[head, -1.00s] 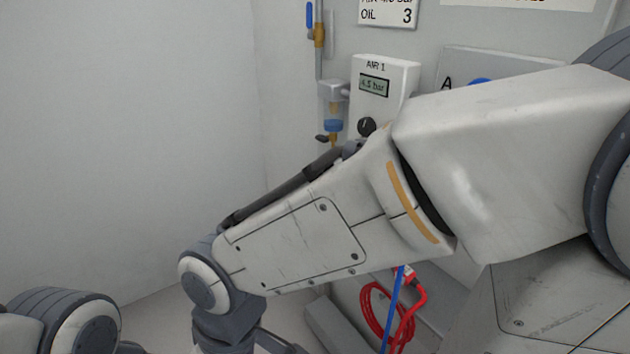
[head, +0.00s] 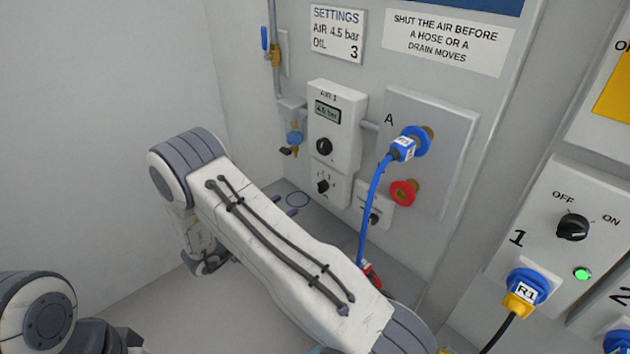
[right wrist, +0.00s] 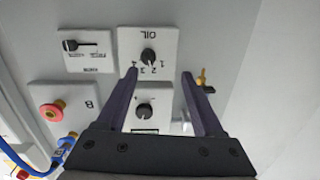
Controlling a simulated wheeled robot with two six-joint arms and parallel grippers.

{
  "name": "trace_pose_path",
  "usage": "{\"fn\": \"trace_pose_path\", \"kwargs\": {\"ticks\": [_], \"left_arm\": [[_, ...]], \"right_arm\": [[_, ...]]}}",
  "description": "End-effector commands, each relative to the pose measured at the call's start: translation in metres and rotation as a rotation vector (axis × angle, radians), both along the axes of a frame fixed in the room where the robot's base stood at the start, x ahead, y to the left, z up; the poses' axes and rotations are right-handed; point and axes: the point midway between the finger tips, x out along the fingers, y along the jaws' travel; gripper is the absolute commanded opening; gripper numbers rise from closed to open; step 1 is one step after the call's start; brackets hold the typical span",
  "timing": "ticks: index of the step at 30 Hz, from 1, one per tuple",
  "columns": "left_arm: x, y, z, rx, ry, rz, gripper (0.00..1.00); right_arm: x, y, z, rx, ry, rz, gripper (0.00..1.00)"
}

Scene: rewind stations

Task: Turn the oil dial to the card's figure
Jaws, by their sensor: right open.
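The settings card (head: 337,35) on the wall reads AIR 4.5 bar and OIL 3. The oil dial (head: 323,186) is a small black knob below the AIR 1 unit. In the right wrist view the oil dial (right wrist: 149,56) appears upside down with figures 1 to 4 around it; its pointer is too small to read surely. My right gripper (head: 286,206) is partly hidden behind its arm in the head view. In the right wrist view its two dark fingers (right wrist: 160,73) are apart and empty, short of the panel. My left gripper is out of view.
The AIR 1 unit (head: 335,122) has its own black knob (head: 323,147). A filter bowl with a small valve (head: 293,138) hangs at its left. A blue hose (head: 371,200) runs down from plate A (head: 446,135). A drain box (head: 373,206) sits low at the right.

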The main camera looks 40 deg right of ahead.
Motion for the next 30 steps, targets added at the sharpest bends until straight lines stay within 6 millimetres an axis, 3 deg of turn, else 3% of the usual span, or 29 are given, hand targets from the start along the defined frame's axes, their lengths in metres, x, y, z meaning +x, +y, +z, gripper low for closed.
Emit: {"fn": "trace_pose_path", "kwargs": {"ticks": [5, 21, 30], "left_arm": [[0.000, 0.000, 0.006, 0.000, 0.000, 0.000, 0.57], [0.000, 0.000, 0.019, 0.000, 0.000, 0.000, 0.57], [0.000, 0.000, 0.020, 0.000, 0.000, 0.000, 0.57]], "right_arm": [[-0.015, -0.014, 0.005, -0.063, 0.018, -0.072, 0.69], [-0.008, -0.101, 0.005, -0.060, 0.016, -0.069, 0.69], [-0.006, -0.111, 0.004, -0.060, 0.015, -0.066, 0.69]]}}
